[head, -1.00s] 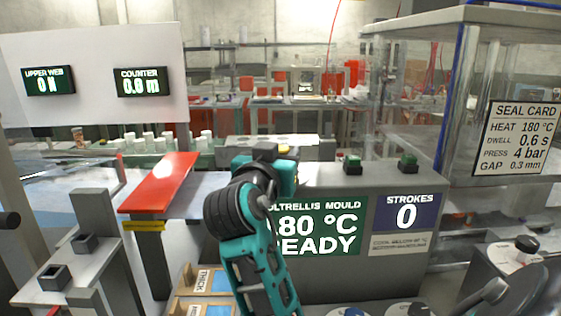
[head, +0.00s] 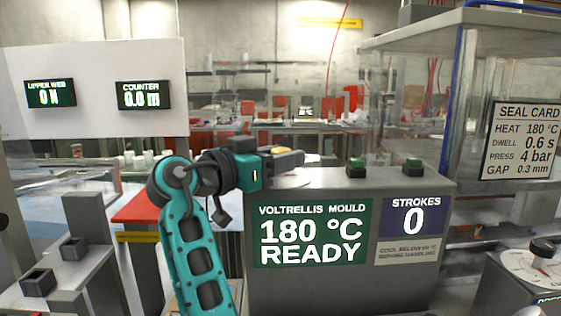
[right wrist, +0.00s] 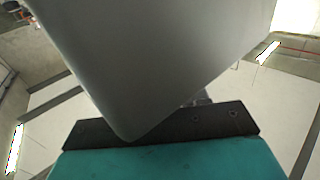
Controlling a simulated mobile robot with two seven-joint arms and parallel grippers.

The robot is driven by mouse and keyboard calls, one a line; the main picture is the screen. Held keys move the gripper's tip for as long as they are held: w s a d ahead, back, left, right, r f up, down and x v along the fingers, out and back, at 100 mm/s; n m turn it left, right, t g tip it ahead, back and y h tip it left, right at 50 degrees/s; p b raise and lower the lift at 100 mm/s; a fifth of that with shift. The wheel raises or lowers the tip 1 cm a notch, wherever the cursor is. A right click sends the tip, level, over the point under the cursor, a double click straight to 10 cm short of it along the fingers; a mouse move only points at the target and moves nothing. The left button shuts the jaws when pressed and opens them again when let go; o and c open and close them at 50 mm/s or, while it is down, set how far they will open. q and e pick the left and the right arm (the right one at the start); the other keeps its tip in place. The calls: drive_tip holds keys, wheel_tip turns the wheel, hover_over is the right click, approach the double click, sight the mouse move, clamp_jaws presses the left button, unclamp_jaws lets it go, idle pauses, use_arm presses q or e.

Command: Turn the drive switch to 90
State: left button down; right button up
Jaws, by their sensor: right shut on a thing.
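A round white dial with a black knob (head: 541,255) stands on a grey box at the right edge. Its front label is cut off, so I cannot tell whether it is the drive switch or how it is set. My right gripper (head: 298,158) is raised over the left part of the mould console, pointing right, well apart from the dial. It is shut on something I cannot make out. In the right wrist view a smooth grey shape fills the upper middle and hides what lies beyond. My left gripper is not in view.
The grey mould console (head: 350,285) reads 180 °C READY and STROKES 0. A clear-walled cabinet (head: 450,100) with a seal card (head: 522,142) is at right. A red plate (head: 138,208) lies left of my arm.

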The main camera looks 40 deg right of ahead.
drive_tip(key=o, duration=0.9)
drive_tip(key=shift+d, duration=0.1)
drive_tip(key=shift+o, duration=0.2)
drive_tip(key=a+b, duration=0.1)
drive_tip(key=a, duration=1.2)
drive_tip(key=shift+w, duration=0.25)
drive_tip(key=shift+f, duration=0.1)
